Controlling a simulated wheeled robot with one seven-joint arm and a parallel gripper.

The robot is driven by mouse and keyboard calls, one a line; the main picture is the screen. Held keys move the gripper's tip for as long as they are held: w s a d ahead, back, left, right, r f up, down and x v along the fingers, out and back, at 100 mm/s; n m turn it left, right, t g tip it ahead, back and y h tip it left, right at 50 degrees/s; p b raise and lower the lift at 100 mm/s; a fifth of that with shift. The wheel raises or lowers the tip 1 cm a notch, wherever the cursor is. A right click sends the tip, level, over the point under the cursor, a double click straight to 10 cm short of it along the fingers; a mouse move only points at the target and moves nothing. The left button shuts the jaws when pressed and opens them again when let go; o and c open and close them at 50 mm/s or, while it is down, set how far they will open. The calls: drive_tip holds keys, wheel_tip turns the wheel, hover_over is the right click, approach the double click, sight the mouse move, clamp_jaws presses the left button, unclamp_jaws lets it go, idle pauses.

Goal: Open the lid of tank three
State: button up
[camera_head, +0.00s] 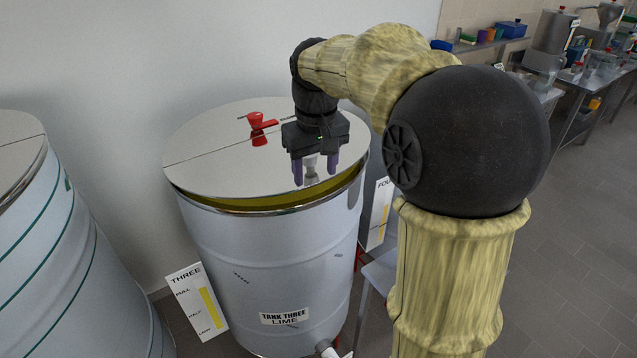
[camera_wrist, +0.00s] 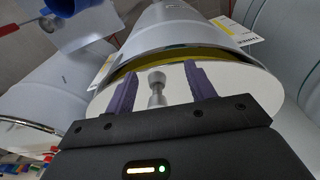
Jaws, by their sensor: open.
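Tank three (camera_head: 265,265) is a pale grey drum with a "TANK THREE LIME" label. Its shiny round lid (camera_head: 225,175) has a seam across it. The front edge of the lid is raised slightly above the rim, with a yellow-olive band showing in the gap; the wrist view shows this too. A metal knob (camera_wrist: 157,88) stands on the lid near the front. My gripper (camera_head: 315,168) is open, pointing down over the front of the lid. Its purple fingers (camera_wrist: 161,88) stand on either side of the knob, with visible space between in the wrist view.
A red valve handle (camera_head: 260,127) sits on the back of the lid. Another tank (camera_head: 60,250) stands at left. Level boards marked THREE (camera_head: 197,302) and FOUR (camera_head: 377,215) flank the drum. A wall is close behind; open floor and benches lie right.

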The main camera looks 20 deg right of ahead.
drive_tip(key=shift+s+d+f, duration=0.1)
drive_tip(key=shift+s+f, duration=0.55)
drive_tip(key=shift+f, duration=0.2)
drive_tip(key=shift+f, duration=0.15)
drive_tip(key=c, duration=0.6)
drive_tip(key=shift+m+t, duration=0.3)
drive_tip(key=shift+m, duration=0.2)
drive_tip(key=s+f, duration=0.1)
drive_tip(key=f, duration=0.1)
drive_tip(key=s+f, duration=0.1)
drive_tip(key=f, duration=0.1)
drive_tip(key=s+f, duration=0.2)
drive_tip(key=f, duration=0.1)
clamp_jaws()
drive_tip(key=s+f+m+t, duration=0.1)
drive_tip(key=s+f, duration=0.7)
drive_tip(key=s, duration=0.1)
drive_tip(key=shift+s+d+f, duration=0.2)
drive_tip(key=shift+d+f, duration=0.1)
drive_tip(key=shift+f, duration=0.1)
drive_tip(key=shift+w, duration=0.1)
